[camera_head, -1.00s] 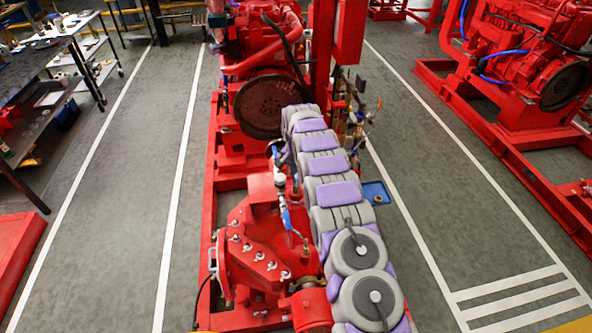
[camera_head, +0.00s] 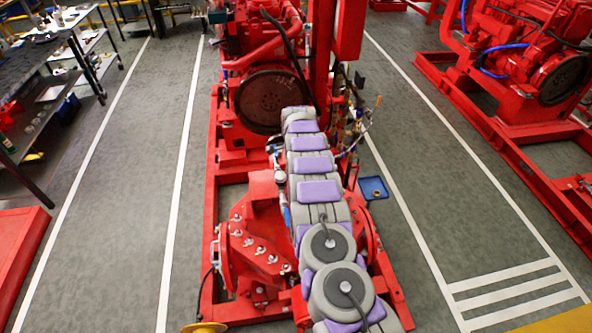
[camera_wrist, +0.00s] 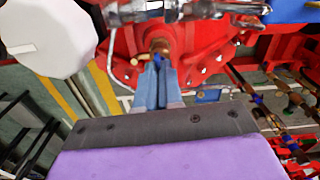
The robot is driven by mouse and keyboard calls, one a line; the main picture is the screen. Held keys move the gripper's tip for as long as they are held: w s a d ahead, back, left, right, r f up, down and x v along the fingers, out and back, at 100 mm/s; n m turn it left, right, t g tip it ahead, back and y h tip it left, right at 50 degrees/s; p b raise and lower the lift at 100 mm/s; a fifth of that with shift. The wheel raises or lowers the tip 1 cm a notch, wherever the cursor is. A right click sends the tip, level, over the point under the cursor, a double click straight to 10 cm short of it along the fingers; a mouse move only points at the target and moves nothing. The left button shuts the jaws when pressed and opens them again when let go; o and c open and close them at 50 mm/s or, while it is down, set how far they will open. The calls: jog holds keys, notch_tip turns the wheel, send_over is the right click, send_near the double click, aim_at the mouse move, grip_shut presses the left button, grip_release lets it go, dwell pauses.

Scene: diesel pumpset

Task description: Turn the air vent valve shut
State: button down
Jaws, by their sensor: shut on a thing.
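My gripper (camera_wrist: 158,76) shows in the wrist view, its two blue-grey fingers close together. It is shut on a small dark blue part (camera_wrist: 158,62), which looks like the handle of the air vent valve. A brass fitting (camera_wrist: 160,46) sits just beyond the fingertips, against the red pump casing (camera_wrist: 122,50). The fingers hide most of the handle, so its exact angle cannot be told. In the head view my arm covers the gripper and the valve. The red pump casing (camera_head: 245,240) with its bolts shows left of my arm.
A shiny metal pipe (camera_wrist: 185,10) and a pale rounded object (camera_wrist: 45,35) are close in the wrist view. A dark flywheel (camera_head: 266,100) stands beyond the pump. A blue tray (camera_head: 373,188) lies on the floor at right. Marked floor lanes on both sides are clear.

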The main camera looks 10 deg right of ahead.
jog(key=shift+w+a+r+m, duration=0.1)
jog(key=shift+m, duration=0.5)
jog(key=c, duration=1.3)
grip_release()
jog(key=shift+a, duration=0.1)
notch_tip(320, 180, up, 17)
jog(key=p, duration=0.1)
jog(key=shift+p, duration=0.3)
jog(key=shift+r, duration=0.1)
